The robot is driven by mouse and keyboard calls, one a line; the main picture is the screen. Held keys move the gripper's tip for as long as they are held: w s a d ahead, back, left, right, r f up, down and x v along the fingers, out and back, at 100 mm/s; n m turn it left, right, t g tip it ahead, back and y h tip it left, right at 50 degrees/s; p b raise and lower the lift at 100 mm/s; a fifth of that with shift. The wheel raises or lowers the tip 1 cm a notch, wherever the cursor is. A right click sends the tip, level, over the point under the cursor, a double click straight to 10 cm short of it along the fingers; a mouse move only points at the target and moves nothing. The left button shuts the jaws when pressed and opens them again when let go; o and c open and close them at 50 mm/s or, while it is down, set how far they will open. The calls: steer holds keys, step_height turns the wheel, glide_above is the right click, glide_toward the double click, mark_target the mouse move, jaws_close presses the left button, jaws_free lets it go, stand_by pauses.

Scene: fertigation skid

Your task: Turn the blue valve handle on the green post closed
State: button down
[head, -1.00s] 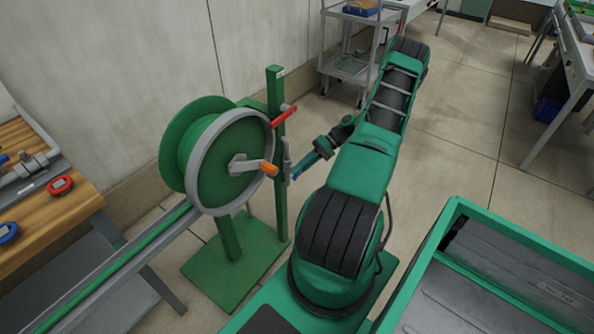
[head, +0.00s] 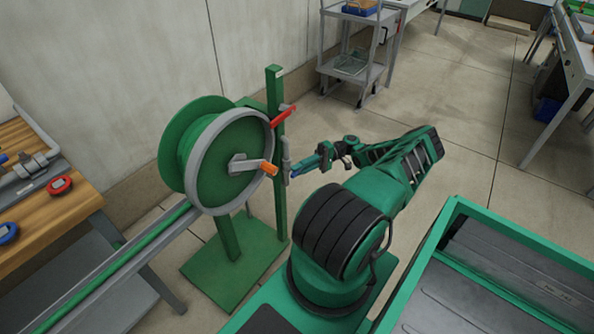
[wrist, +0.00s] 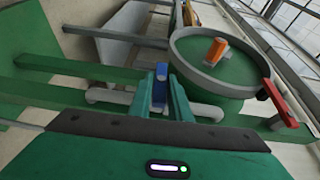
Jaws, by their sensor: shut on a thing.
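The blue valve handle (wrist: 161,86) sits between the two green fingers of my gripper (wrist: 164,97) in the wrist view. My gripper is shut on it. In the head view my gripper (head: 308,168) reaches in from the right, with its fingertips at the handle beside the green post (head: 281,195). The handle itself is mostly hidden there by the fingers. The grey pipe (wrist: 208,114) with the valve runs along the post, which also shows in the wrist view (wrist: 60,97).
A red handle (head: 284,115) sits higher on the same post. The hose reel (head: 215,155), with an orange crank knob (head: 269,168), stands just left of it. A wooden bench (head: 60,205) is at the left. Floor behind the arm is clear, with a cart (head: 352,65) at the back.

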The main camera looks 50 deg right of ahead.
steer(key=shift+d+f+y, duration=0.1)
steer(key=shift+f+y, duration=0.05)
steer(key=shift+y, duration=0.15)
stand_by(0.4)
steer(key=c, duration=1.7)
jaws_free()
